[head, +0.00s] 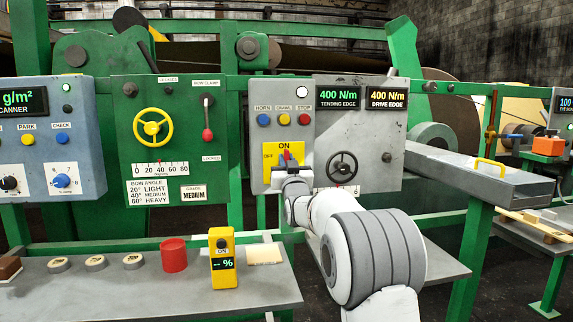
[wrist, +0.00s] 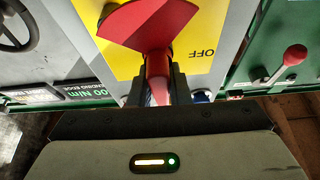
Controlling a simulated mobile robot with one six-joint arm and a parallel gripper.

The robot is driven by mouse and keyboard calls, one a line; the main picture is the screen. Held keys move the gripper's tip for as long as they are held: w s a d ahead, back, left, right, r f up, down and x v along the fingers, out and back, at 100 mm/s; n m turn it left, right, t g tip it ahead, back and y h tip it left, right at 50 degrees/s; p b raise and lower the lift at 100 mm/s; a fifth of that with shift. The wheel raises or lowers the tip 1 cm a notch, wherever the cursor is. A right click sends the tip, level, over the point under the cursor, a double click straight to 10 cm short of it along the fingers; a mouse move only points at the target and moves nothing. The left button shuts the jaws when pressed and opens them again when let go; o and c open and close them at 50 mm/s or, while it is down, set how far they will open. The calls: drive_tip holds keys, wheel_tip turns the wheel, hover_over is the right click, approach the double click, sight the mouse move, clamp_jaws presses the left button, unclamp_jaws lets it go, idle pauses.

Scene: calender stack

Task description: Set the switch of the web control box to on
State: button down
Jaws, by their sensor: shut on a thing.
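The grey control box (head: 360,130) carries two 400 N/m displays and a yellow switch plate (head: 270,153) marked ON at the top and OFF at the left. The red switch (head: 287,155) on this plate points up toward ON. In the wrist view, the plate (wrist: 190,55) is upside down, and the red switch (wrist: 155,60) points straight down, away from the OFF mark at right. My gripper (head: 287,168) is at the plate. In the wrist view its fingers (wrist: 158,90) are shut on the switch handle. The ON mark is hidden there.
HORN, CRAWL and STOP buttons (head: 284,120) sit just above the plate, and a black handwheel (head: 342,166) is close at right. A red-knobbed lever (head: 207,134) is at left. Below, a grey shelf (head: 120,292) holds a red cup (head: 173,255) and a yellow meter (head: 222,262).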

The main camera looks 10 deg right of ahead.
drive_tip(key=shift+f, duration=0.15)
drive_tip(key=c, duration=1.4)
unclamp_jaws()
drive_tip(key=shift+o, duration=0.2)
drive_tip(key=v, duration=0.7)
drive_tip(key=shift+s, duration=0.35)
drive_tip(key=s+a+g+p, duration=0.1)
drive_tip(key=s+g+p, duration=0.9)
drive_tip(key=s, duration=1.2)
drive_tip(key=s+f+g+p, duration=0.1)
drive_tip(key=s+g+p, duration=0.8)
drive_tip(key=s, duration=1.2)
drive_tip(key=p, duration=0.4)
drive_tip(key=shift+s+a+f+g+p, duration=0.35)
drive_tip(key=shift+s+a+g+p, duration=0.05)
